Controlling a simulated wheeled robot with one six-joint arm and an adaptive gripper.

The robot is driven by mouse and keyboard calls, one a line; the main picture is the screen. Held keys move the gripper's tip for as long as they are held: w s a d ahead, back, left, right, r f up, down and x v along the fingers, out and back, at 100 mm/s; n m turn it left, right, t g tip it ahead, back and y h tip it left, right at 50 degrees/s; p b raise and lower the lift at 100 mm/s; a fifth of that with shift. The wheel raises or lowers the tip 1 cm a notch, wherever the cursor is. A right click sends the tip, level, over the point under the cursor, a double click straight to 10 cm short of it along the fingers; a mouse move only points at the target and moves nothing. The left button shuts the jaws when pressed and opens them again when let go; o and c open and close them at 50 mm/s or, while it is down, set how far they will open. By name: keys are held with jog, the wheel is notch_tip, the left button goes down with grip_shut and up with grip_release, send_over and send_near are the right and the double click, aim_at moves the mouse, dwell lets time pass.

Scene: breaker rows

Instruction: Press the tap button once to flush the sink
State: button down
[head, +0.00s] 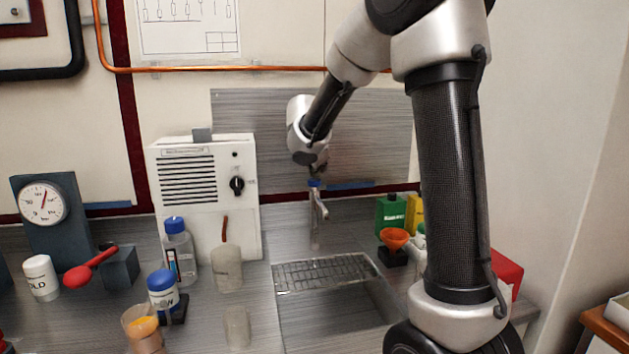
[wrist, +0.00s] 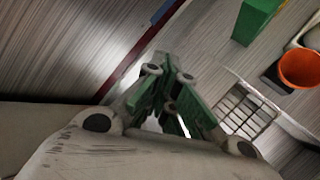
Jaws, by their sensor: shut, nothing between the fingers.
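The tap (head: 319,215) is a slim metal post with a spout, standing upright behind the sink (head: 345,318). Its blue button (head: 314,183) is on top. My gripper (head: 317,171) points down from the bent arm and is right above the button in the head view; I cannot tell whether it touches. In the wrist view my gripper (wrist: 172,108) shows green-padded fingers brought together with nothing held. The tap and button cannot be made out there, probably hidden behind the fingers. A wire rack (head: 325,272) covers the back part of the sink.
Left of the sink stand a white cabinet (head: 205,195) with a black knob, a blue-capped bottle (head: 178,255) and a beaker (head: 227,268). To the right are an orange funnel (head: 395,238), also in the wrist view (wrist: 300,69), and a green box (head: 390,214).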

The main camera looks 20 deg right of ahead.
aim_at(318, 179)
jog(key=shift+f, duration=0.7)
dwell(0.4)
jog(key=shift+r, duration=1.35)
jog(key=shift+r, duration=0.1)
jog(key=shift+r, duration=2.4)
